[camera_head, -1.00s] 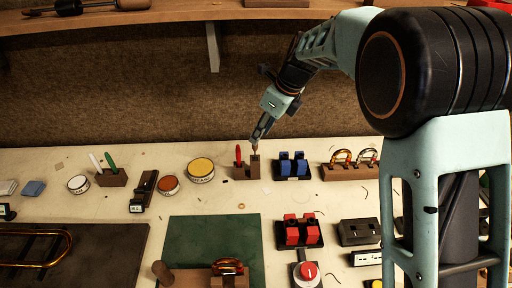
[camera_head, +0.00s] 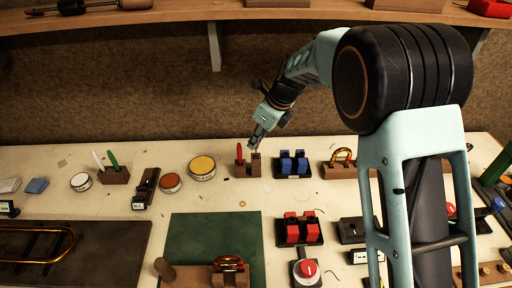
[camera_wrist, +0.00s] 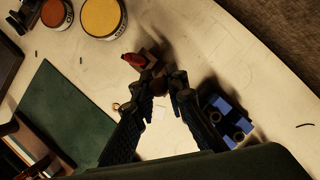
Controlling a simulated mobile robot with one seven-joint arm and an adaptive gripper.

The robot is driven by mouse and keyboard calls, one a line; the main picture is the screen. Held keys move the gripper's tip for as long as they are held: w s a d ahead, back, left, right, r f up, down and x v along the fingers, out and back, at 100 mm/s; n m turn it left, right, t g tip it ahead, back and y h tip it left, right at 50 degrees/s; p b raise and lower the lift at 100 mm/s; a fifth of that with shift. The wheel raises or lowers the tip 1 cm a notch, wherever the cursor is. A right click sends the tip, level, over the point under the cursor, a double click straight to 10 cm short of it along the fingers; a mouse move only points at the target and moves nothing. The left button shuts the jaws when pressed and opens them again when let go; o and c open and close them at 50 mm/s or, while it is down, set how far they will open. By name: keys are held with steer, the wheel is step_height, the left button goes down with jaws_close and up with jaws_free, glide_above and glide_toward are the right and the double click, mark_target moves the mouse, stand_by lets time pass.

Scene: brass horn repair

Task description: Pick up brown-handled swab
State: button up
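The brown-handled swab (camera_head: 257,150) stands in the right part of a small brown wooden stand, mostly hidden by my fingers. In the wrist view a rounded brown end, apparently its handle (camera_wrist: 157,84), shows between my fingertips. My gripper (camera_head: 256,146) points down at the swab, and its fingers (camera_wrist: 158,92) lie on both sides of the handle. The gap is narrow, and I cannot tell whether they press on it. The stand (camera_head: 242,170) rests on the cream bench top. A red-handled tool (camera_head: 239,153) stands in its left part, also seen in the wrist view (camera_wrist: 133,59).
A blue-padded block (camera_head: 293,164) stands close right of the stand. A yellow-topped tin (camera_head: 202,167) is to its left. A green mat (camera_head: 213,240) and red-padded block (camera_head: 298,229) lie in front. The shelf (camera_head: 200,16) runs above at the back.

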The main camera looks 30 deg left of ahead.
jaws_close()
step_height(320, 180, up, 10)
steer(key=shift+r, duration=0.1)
stand_by(0.5)
steer(key=shift+r+p, duration=2.95)
steer(key=shift+p, duration=0.2)
steer(key=shift+r, duration=0.1)
steer(key=shift+a, duration=0.1)
